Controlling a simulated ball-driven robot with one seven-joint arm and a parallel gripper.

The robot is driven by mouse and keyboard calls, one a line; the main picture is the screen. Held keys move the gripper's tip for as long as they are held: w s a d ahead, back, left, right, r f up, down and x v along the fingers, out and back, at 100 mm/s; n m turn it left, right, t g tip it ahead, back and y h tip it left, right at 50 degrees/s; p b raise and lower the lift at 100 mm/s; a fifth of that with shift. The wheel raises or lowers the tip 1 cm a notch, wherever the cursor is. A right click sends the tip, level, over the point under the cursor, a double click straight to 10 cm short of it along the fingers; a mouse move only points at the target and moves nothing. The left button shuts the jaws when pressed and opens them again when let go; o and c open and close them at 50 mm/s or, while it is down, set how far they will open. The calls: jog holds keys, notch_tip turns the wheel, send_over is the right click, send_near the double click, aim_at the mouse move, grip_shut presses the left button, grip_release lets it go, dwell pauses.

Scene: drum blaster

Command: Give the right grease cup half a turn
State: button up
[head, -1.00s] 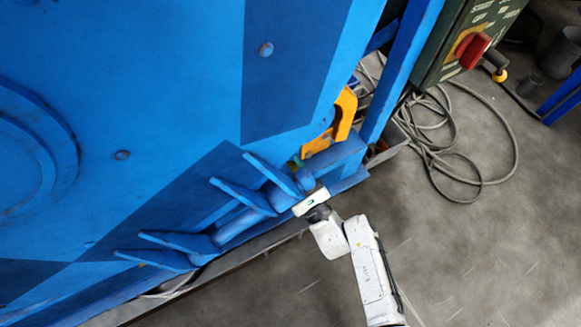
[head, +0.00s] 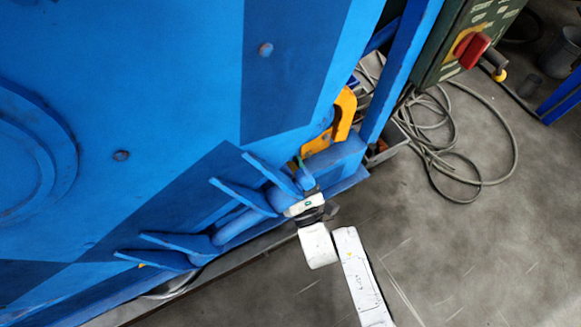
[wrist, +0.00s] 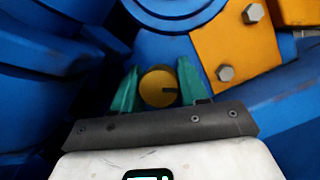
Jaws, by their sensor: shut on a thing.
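In the head view my gripper (head: 299,165) reaches in beside the blue bearing housing at the lower right of the machine. The cup itself is hidden there behind the wrist and housing.
A yellow bolted plate (wrist: 235,50) is close on the right in the wrist view. Blue ribs (head: 245,195) stand left of my wrist. A control box with a red switch (head: 474,50) and loose cables (head: 440,140) are at the right. The floor (head: 450,250) at lower right is clear.

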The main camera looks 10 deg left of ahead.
jog(key=shift+f, duration=0.1)
dwell(0.3)
jog(key=o, duration=1)
jog(key=shift+s+d+p, duration=0.2)
jog(key=shift+s+p, duration=0.35)
jog(key=shift+p, duration=0.05)
jog(key=p+v, duration=0.4)
jog(key=v, duration=0.5)
jog(key=shift+s+d+f, duration=0.2)
jog(key=shift+s+f, duration=0.05)
jog(key=shift+f, duration=0.1)
